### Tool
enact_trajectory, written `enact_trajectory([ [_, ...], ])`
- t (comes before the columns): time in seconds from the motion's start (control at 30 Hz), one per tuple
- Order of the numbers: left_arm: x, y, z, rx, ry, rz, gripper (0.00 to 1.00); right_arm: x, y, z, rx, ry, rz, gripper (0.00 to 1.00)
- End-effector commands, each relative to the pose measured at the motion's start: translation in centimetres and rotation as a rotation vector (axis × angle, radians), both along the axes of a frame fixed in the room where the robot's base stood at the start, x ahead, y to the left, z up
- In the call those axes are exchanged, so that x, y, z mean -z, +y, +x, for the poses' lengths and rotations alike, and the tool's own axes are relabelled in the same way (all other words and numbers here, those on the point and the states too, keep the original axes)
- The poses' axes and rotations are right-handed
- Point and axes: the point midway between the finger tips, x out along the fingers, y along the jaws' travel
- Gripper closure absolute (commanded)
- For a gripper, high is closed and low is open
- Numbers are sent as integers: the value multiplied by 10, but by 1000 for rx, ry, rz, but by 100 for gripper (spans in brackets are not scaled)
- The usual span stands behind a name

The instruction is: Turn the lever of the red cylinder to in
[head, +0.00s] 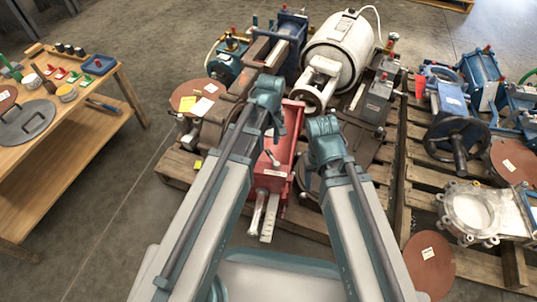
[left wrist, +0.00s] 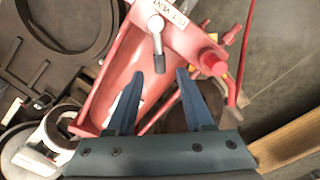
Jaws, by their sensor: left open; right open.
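The red cylinder (head: 276,180) lies on the pallet between my two arms. In the left wrist view its red body (left wrist: 125,60) fills the middle. Its lever (left wrist: 157,42) has a metal pivot and a dark grip, pointing down the picture between my left fingertips. A white label beside the pivot is partly readable as "VENT". My left gripper (left wrist: 160,73) is open, one blue finger on each side of the lever's grip; I cannot tell if either touches. My right gripper (head: 322,127) is at the right of the red cylinder in the head view; its fingers are not clear.
A white tank (head: 335,50) and a grey block (head: 376,98) stand behind. A second pallet with a blue valve and its handwheel (head: 458,133) is at right. A wooden workbench (head: 45,135) with tools is at left. The floor between is clear.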

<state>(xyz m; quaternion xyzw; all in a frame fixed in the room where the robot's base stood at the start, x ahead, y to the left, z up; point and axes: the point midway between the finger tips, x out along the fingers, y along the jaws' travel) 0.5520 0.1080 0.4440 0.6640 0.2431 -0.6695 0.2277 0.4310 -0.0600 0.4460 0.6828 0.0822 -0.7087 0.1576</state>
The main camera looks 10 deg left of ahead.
Motion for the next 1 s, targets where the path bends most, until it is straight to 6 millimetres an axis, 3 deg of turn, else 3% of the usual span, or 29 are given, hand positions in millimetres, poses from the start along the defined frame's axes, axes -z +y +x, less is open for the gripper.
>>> enact_trajectory([
  [0.03, 15, 0, 0, 0, 0, 0, 48, 15, 0, 0, 2, 0, 0, 39],
  [0.2, 32, 1, 0, 0, 0, 0, 48, 32, 0, 0, 7, -1, 0, 39],
  [0.6, 35, 1, 0, 0, 0, 0, 48, 35, 0, 0, 10, -1, 0, 39],
  [0.9, 35, 1, -1, 0, 0, 0, 100, 35, 0, 0, 9, -1, 0, 39],
  [1.0, 35, 1, -1, 0, 0, 0, 100, 35, 0, 0, 9, -1, 0, 39],
])
